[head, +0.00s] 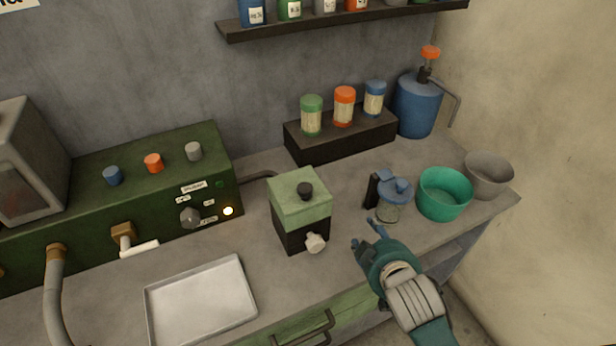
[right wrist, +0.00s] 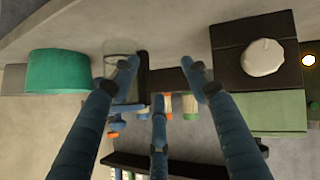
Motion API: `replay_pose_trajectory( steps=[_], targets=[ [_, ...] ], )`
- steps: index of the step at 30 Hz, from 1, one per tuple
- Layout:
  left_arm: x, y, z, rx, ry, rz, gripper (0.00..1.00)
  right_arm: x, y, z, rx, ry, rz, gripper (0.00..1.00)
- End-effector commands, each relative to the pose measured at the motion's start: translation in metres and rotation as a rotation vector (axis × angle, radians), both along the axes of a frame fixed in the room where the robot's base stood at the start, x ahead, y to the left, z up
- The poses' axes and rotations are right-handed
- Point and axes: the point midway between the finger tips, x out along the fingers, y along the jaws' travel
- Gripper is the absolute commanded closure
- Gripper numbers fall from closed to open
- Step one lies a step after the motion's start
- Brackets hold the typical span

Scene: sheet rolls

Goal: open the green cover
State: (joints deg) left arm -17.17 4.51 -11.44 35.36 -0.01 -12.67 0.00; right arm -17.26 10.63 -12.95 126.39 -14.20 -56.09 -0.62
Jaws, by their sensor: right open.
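The green cover (head: 301,206) with a black knob (head: 305,191) sits on a black box (head: 301,235) with a white dial (head: 315,243). No gap shows between cover and box. The right wrist view is upside down. There the green cover (right wrist: 262,113) is at the right, below the black box (right wrist: 235,60). My right gripper (head: 367,237) is open and empty, to the right of the box and apart from it. Its spread fingers (right wrist: 163,75) fill the middle of the right wrist view. My left gripper is not in view.
A glass jar with a blue lid (head: 396,188), a green bowl (head: 444,196) and a grey bowl (head: 488,177) stand right of the box. A metal tray (head: 202,303) lies front left. A dark green machine (head: 120,190) stands left. A black riser (head: 340,138) holds jars behind.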

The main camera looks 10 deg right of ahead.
Motion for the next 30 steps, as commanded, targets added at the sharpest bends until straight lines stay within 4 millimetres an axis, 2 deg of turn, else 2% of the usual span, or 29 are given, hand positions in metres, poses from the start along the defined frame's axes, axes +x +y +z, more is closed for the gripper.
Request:
replay_pose_trajectory(
  steps=[1, 2, 5, 6, 8, 9, 11, 12, 14, 15, 16, 18, 20, 21, 23, 26, 27, 29, 30],
  targets=[
    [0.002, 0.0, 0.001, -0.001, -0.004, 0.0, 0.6, 0.023, 0.004, 0.026, -0.03, -0.093, 0.028, 0.54],
    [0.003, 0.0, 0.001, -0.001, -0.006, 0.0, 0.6, 0.036, 0.007, 0.043, -0.05, -0.152, 0.046, 0.54],
    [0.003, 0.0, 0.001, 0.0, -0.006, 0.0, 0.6, 0.079, 0.024, 0.115, -0.135, -0.39, 0.128, 0.54],
    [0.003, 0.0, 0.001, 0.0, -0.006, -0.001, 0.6, 0.093, 0.035, 0.15, -0.176, -0.502, 0.171, 0.54],
    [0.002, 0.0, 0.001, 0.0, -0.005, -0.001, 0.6, 0.109, 0.057, 0.21, -0.255, -0.689, 0.251, 0.54],
    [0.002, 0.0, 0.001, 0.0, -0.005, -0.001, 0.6, 0.113, 0.077, 0.251, -0.314, -0.824, 0.315, 0.54],
    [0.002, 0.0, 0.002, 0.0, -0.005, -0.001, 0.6, 0.109, 0.112, 0.31, -0.417, -1.027, 0.426, 0.54],
    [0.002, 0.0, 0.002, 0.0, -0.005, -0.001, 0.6, 0.1, 0.138, 0.342, -0.49, -1.158, 0.508, 0.54],
    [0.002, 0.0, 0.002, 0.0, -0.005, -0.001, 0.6, 0.079, 0.177, 0.38, -0.605, -1.342, 0.64, 0.54],
    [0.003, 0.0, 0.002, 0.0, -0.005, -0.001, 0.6, 0.062, 0.203, 0.397, -0.688, -1.454, 0.735, 0.54],
    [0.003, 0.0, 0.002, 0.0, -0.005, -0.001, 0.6, 0.048, 0.221, 0.405, -0.753, -1.533, 0.81, 0.54],
    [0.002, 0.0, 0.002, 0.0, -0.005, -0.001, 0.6, 0.016, 0.259, 0.408, -0.914, -1.692, 1.002, 0.54],
    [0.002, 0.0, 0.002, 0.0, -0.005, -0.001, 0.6, -0.007, 0.283, 0.396, -1.062, -1.798, 1.183, 0.54],
    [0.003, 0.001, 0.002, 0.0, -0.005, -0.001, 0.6, -0.019, 0.294, 0.381, -1.165, -1.849, 1.311, 0.54],
    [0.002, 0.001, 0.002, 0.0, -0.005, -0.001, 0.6, -0.03, 0.301, 0.353, -1.324, -1.89, 1.517, 0.54],
    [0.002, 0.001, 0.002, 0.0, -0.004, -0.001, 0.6, -0.028, 0.285, 0.299, -1.597, -1.843, 1.89, 0.54],
    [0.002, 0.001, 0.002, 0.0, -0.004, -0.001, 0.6, -0.021, 0.269, 0.279, 1.639, 1.72, -1.971, 0.54],
    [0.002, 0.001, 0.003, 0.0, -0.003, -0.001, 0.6, -0.007, 0.24, 0.257, 1.616, 1.456, -1.986, 0.54],
    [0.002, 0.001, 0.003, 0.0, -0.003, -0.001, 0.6, 0.003, 0.218, 0.246, 1.601, 1.298, -1.997, 0.54]
  ],
)
